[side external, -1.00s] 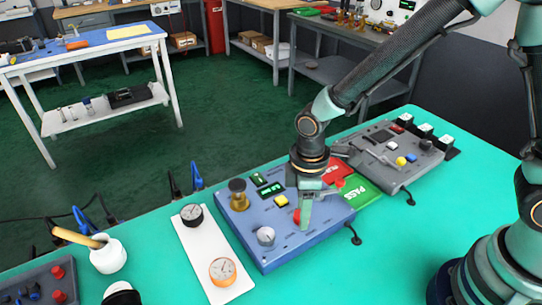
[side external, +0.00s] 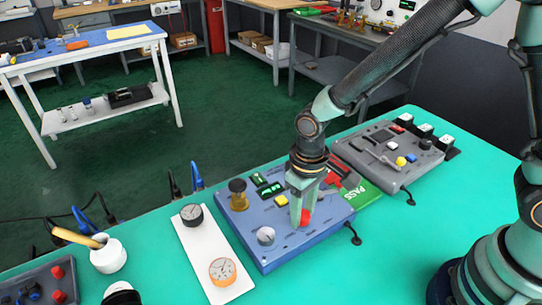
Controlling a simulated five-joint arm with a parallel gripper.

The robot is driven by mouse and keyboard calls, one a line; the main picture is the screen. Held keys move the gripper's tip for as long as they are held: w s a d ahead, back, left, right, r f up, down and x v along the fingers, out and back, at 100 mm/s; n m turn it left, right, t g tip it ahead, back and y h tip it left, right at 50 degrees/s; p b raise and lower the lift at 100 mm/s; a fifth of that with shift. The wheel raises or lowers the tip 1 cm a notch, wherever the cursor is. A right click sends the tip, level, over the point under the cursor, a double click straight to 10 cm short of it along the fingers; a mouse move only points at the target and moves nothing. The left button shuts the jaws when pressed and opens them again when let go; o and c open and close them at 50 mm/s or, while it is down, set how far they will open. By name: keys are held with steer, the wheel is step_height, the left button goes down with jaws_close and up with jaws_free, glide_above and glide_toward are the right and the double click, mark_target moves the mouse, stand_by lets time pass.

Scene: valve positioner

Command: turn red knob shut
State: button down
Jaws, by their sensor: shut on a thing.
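The red knob (side external: 306,216) sits on the right part of the blue valve positioner box (side external: 266,205), which lies on the green bench. My gripper (side external: 301,215) points down over the box, shut on the red knob. The fingers hide part of the knob, so I cannot see which way it points.
A white plate (side external: 213,249) with a dark gauge (side external: 191,214) and an orange gauge (side external: 222,270) lies left of the box. A green PASS card (side external: 359,198) and a grey control panel (side external: 388,152) lie to the right.

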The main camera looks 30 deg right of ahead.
steer(key=shift+m, duration=0.3)
steer(key=shift+c, duration=2.1)
jaws_free()
steer(key=shift+r, duration=0.1)
step_height(320, 180, up, 12)
